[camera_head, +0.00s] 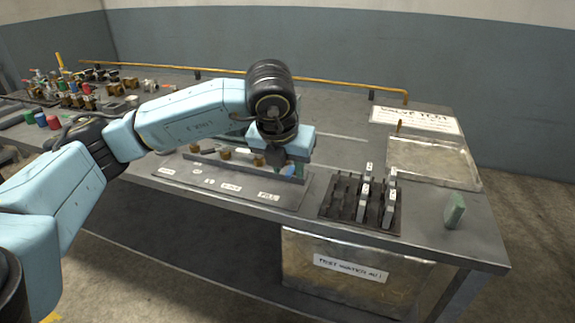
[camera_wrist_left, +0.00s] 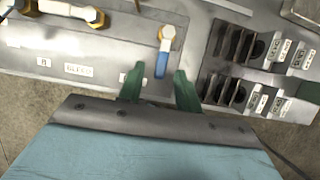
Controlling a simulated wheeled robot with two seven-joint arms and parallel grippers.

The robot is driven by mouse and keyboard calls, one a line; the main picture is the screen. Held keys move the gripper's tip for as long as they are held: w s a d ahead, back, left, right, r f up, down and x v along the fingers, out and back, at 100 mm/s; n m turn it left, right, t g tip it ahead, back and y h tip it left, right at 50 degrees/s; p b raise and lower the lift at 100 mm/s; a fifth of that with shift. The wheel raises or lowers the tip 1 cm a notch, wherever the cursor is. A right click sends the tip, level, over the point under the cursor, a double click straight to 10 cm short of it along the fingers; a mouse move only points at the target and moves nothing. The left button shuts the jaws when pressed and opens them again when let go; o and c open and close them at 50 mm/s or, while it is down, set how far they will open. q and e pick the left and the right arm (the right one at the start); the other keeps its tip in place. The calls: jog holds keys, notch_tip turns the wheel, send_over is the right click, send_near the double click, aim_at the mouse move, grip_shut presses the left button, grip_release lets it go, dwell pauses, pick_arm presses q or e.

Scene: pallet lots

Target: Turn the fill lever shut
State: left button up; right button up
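The fill lever is a blue handle (camera_wrist_left: 162,65) on a white and brass valve body (camera_wrist_left: 168,38) in the left wrist view. The handle points from the valve towards my gripper. My left gripper (camera_wrist_left: 160,72) is open, with one green finger on each side of the handle's free end; I see gaps on both sides. In the head view my left gripper (camera_head: 284,160) is over the right end of the valve panel (camera_head: 225,188), near the FILL label (camera_head: 268,196). The blue handle (camera_head: 289,171) is partly hidden there. My right gripper is not in view.
A dark rack (camera_head: 345,208) with several labelled grey tags stands right of the panel. A green block (camera_head: 454,211) and a metal tray (camera_head: 435,164) are farther right. Other brass valves (camera_head: 225,154) line the panel to the left. A yellow pipe (camera_head: 330,82) runs along the back.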

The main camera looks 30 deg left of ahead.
pick_arm(q)
grip_shut()
